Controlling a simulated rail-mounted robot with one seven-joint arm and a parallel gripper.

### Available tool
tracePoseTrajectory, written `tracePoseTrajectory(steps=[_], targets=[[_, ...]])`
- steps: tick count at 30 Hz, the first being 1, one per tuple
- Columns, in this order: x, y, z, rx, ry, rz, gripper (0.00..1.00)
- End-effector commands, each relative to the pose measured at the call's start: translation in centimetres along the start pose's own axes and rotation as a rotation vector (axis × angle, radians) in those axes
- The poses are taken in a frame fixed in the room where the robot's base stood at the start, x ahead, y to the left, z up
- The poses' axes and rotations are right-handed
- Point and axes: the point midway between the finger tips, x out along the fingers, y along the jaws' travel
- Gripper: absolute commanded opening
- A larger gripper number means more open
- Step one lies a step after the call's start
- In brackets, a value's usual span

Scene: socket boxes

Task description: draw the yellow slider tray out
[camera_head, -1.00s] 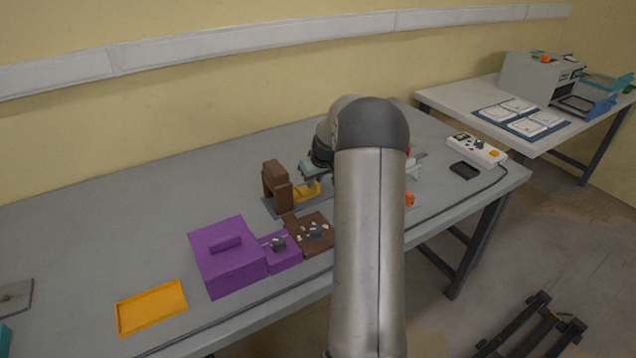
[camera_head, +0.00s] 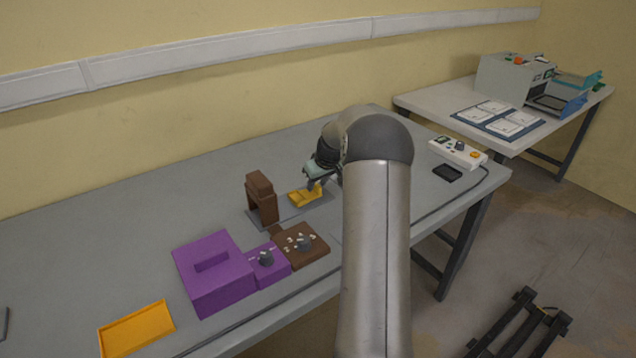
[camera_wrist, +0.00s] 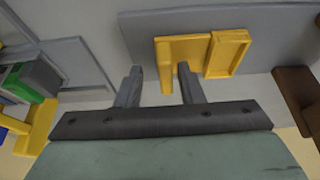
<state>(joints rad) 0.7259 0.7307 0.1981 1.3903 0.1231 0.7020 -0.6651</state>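In the wrist view the tray (camera_wrist: 228,54) shows a raised-rim part, a flat part and a narrow tab pointing toward my gripper. The housing (camera_wrist: 296,98) is at the right edge there. My gripper (camera_wrist: 160,72) is open, with the tab between its fingers and visible gaps beside it. In the head view my gripper (camera_head: 313,183) is at the tray, partly hidden by my arm.
A yellow-orange tray (camera_head: 137,328) lies front left. A white control box (camera_head: 458,152) and a black tray (camera_head: 447,173) are right. The table's back left is clear.

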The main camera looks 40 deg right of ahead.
Motion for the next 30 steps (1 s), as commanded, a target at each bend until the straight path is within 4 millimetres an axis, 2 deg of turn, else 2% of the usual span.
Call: tracePoseTrajectory(steps=[4, 7, 21, 25, 30], targets=[[-1.2, 0.0, -0.1, 0.000, 0.002, 0.001, 0.35], [-3.0, 0.0, -0.1, -0.001, 0.003, 0.002, 0.35], [-14.1, 0.1, 0.0, 0.001, 0.003, 0.004, 0.35], [-16.0, 0.1, 0.0, 0.001, 0.003, 0.003, 0.35], [-17.2, 0.1, 0.0, 0.000, 0.002, 0.002, 0.35]])
